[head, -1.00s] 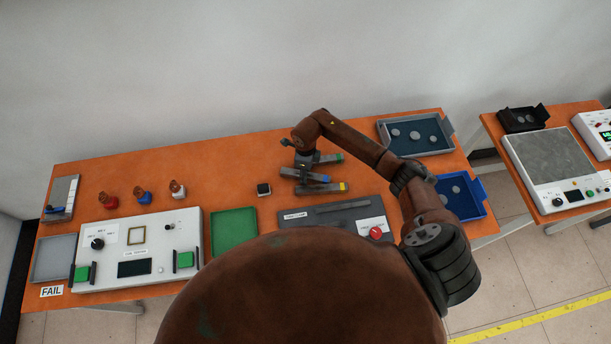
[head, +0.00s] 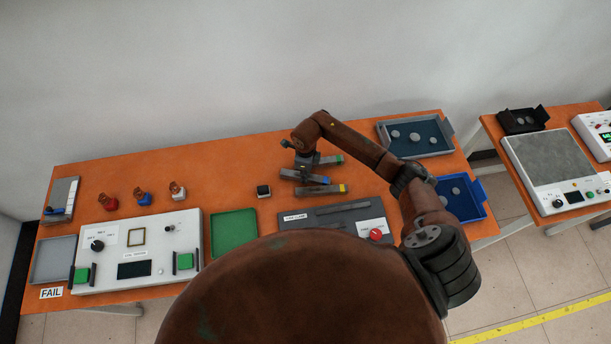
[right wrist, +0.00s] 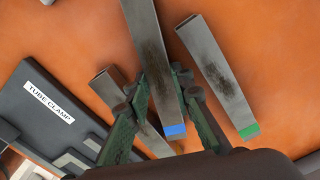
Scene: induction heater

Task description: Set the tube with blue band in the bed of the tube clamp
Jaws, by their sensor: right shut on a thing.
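My right gripper (right wrist: 165,105) is shut on the grey square tube with the blue band (right wrist: 150,50), which lies between its fingers with the blue end toward the wrist. In the head view the right gripper (head: 305,169) is over the tubes near the table's middle, behind the tube clamp (head: 327,217). The clamp is a dark grey plate with a raised bar and a red knob (head: 375,234). In the right wrist view the labelled clamp (right wrist: 45,118) is at left, apart from the held tube. The bed is partly out of sight there. My left gripper is out of view.
A green-banded tube (right wrist: 215,75) lies right of the held one; another tube (right wrist: 106,88) lies left, partly behind the fingers. The head view shows a yellow-banded tube (head: 320,190). A green tray (head: 234,233) is left of the clamp; blue bins (head: 460,198) are right.

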